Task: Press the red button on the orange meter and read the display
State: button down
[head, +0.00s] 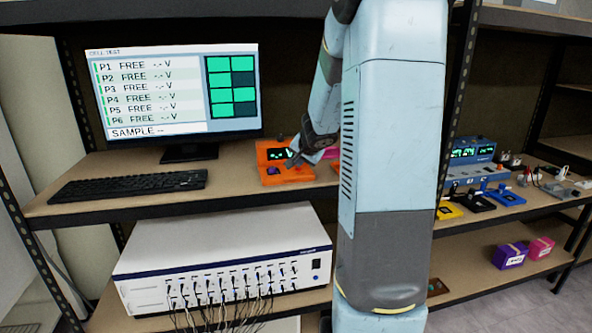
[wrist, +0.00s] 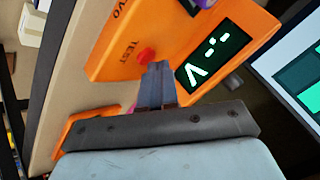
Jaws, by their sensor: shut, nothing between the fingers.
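The orange meter (head: 263,155) stands on the middle shelf, right of the monitor. In the wrist view its face (wrist: 115,62) fills the upper middle, marked TEST. The red button (wrist: 146,54) shows just past my fingertips. The dark display (wrist: 215,62) has green-white characters, which look like dashes, a point and a V, with no digits. My gripper (wrist: 157,68) is shut and empty, its tips at the button's edge; I cannot tell whether they touch it. In the head view my gripper (head: 291,162) is in front of the meter, and my arm hides what lies right of it.
A monitor (head: 180,90) listing P1 to P6 as FREE and a keyboard (head: 128,185) stand left of the meter. A white multi-cable unit (head: 222,260) is on the shelf below. Blue instruments (head: 470,160) and small coloured holders (head: 505,195) are at the right. A dark rack post (head: 460,90) stands near my arm.

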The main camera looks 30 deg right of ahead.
aim_at(300, 170)
jog(key=shift+f, duration=0.15)
dwell(0.4)
jog(key=shift+r, duration=0.55)
notch_tip(300, 170, up, 6)
dwell(0.9)
dwell(0.6)
